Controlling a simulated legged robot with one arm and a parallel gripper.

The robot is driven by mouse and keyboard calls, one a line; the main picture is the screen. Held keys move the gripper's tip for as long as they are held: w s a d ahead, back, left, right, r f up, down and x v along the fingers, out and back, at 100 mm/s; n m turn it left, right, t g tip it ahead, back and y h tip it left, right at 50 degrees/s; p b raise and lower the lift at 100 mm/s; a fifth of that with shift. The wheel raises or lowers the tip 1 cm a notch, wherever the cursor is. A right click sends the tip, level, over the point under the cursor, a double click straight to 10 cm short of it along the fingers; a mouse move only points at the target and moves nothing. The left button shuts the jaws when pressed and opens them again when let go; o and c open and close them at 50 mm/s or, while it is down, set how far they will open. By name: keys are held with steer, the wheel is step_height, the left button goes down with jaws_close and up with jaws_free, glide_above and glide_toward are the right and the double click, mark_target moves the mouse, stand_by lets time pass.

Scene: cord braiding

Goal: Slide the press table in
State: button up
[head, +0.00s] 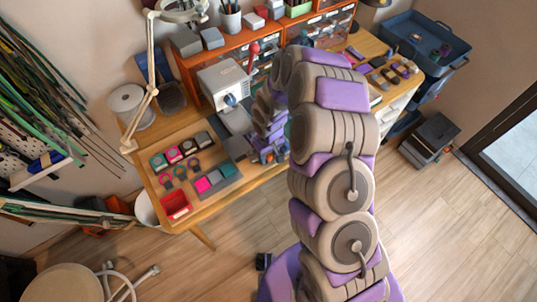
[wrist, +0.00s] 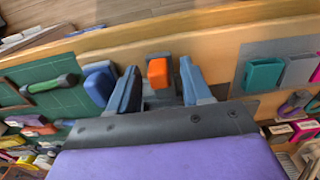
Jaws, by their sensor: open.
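The press (head: 224,84), a pale grey box with a blue knob and a red-knobbed lever, stands toward the back of the wooden desk. A grey plate (head: 234,121), which looks like the press table, sticks out from its front. In the wrist view an orange block (wrist: 157,73) stands between my fingers near the desk edge, over a grey surface; it looks like the table's handle. My gripper (wrist: 158,66) is open, one finger on each side of the block, with visible gaps. In the head view my gripper (head: 268,152) is low over the desk's front, and my arm hides part of this area.
A grey mat (head: 229,182) with pink and grey blocks and a red tray (head: 175,204) lie left on the desk. In the wrist view a blue block (wrist: 100,82) sits close beside one finger, on a green mat (wrist: 47,112). A lamp (head: 153,60) stands at the left.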

steer(key=shift+f, duration=0.1)
steer(key=shift+c, duration=0.3)
jaws_close()
steer(key=shift+w+a+p, duration=0.2)
steer(key=shift+w+a, duration=0.3)
steer(key=shift+w, duration=0.25)
steer(key=shift+w+a+p, duration=0.15)
steer(key=shift+w+a, duration=0.35)
steer(key=shift+w, duration=0.25)
steer(key=shift+w+a+p, duration=0.2)
steer(key=shift+w+a, duration=0.3)
steer(key=shift+w, duration=0.25)
steer(key=shift+w+a+b, duration=0.2)
steer(key=shift+w+a, duration=0.25)
steer(key=shift+w, duration=0.2)
steer(key=shift+w+a+b, duration=0.15)
steer(key=shift+w+a, duration=0.3)
steer(key=shift+w, duration=0.2)
steer(key=shift+o, duration=0.3)
jaws_free()
steer(key=shift+a, duration=0.1)
step_height(320, 180, up, 17)
steer(key=p, duration=0.3)
